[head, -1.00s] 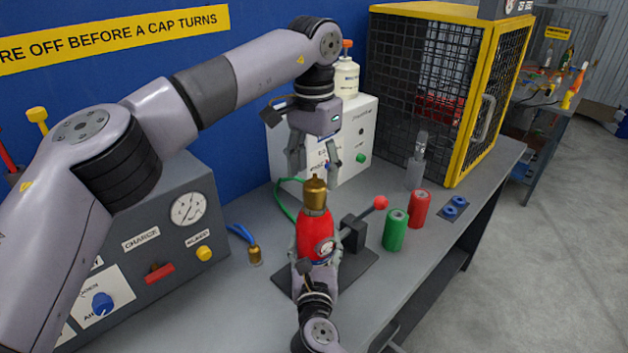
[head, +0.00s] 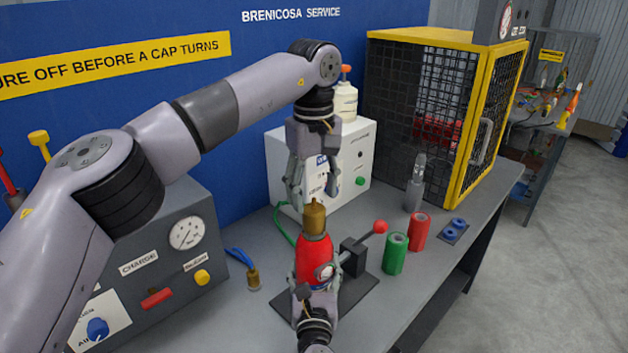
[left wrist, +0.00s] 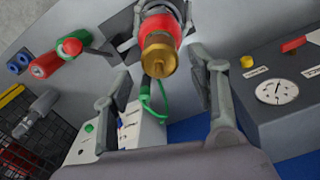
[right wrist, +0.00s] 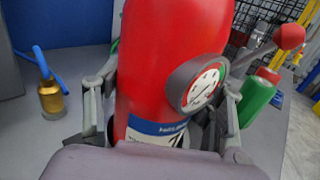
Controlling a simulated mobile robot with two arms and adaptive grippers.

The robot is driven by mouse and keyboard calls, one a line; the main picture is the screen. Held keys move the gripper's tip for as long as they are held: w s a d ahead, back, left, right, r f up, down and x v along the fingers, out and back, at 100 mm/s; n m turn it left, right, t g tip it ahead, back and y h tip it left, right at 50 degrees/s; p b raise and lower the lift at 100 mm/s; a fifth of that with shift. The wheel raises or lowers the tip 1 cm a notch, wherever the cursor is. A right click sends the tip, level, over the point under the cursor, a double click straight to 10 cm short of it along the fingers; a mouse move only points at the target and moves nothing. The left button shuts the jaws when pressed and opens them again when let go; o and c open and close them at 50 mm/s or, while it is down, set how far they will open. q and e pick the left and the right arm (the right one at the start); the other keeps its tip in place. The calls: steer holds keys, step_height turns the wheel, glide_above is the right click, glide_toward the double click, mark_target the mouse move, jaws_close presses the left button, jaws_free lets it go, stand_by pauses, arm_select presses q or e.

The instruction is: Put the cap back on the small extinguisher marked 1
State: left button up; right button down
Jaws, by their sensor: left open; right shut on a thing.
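The small red extinguisher (head: 314,257) stands upright over a dark base plate (head: 357,297) on the bench. A brass cap (head: 315,217) sits on its top; I cannot tell how tightly. The brass cap also shows in the left wrist view (left wrist: 158,52). My right gripper (head: 316,286) is shut around the extinguisher's lower body. The right wrist view shows its red body (right wrist: 168,70) and gauge (right wrist: 202,88) close up; no number 1 is readable. My left gripper (head: 313,187) is open and empty, pointing down just above the cap.
A red-knobbed lever (head: 379,227) stands right of the extinguisher. Green (head: 395,255) and red (head: 419,232) cylinders stand further right. A brass fitting on a blue hose (head: 253,279) is at left, near the charge panel (head: 165,265). A yellow-framed cage (head: 455,125) stands behind.

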arm_select(q)
steer(key=n, duration=0.6)
steer(key=shift+r+n, duration=0.15)
steer(key=shift+n, duration=0.25)
steer(key=n, duration=0.4)
steer(key=shift+r, duration=0.1)
steer(key=n, duration=0.4)
steer(key=shift+r, duration=0.1)
steer(key=n, duration=0.4)
steer(key=shift+r, duration=0.1)
steer(key=n, duration=0.4)
steer(key=shift+r+n, duration=0.1)
steer(key=shift+n, duration=0.2)
steer(key=n, duration=0.6)
steer(key=shift+r, duration=0.15)
steer(key=n, duration=0.9)
steer(key=shift+r+n, duration=0.2)
steer(key=shift+n, duration=0.1)
